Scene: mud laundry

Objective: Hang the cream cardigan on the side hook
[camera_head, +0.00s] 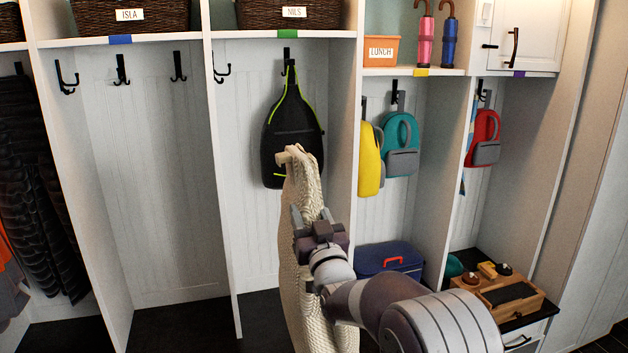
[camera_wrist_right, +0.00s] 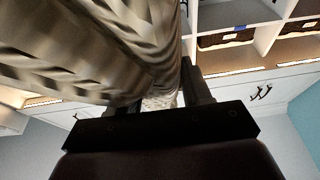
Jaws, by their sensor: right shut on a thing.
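The cream cardigan (camera_head: 301,272) is a knitted garment hanging down in front of the cubby labelled NILS. My right gripper (camera_head: 311,217) is shut on it below its top end. In the right wrist view the cardigan (camera_wrist_right: 95,45) fills the upper left, between and beyond the fingers (camera_wrist_right: 180,88). A black double side hook (camera_head: 221,71) is on the left wall of the NILS cubby, above and left of the cardigan's top, and is bare. Another side hook (camera_head: 66,78) is on the left wall of the ISLA cubby, also bare. My left gripper is not in view.
A black bag with green trim (camera_head: 292,130) hangs on the back hook (camera_head: 289,56), behind the cardigan's top. A divider (camera_head: 222,170) stands left of the cardigan. Yellow (camera_head: 369,158) and teal (camera_head: 401,145) backpacks hang to the right. The ISLA cubby is empty.

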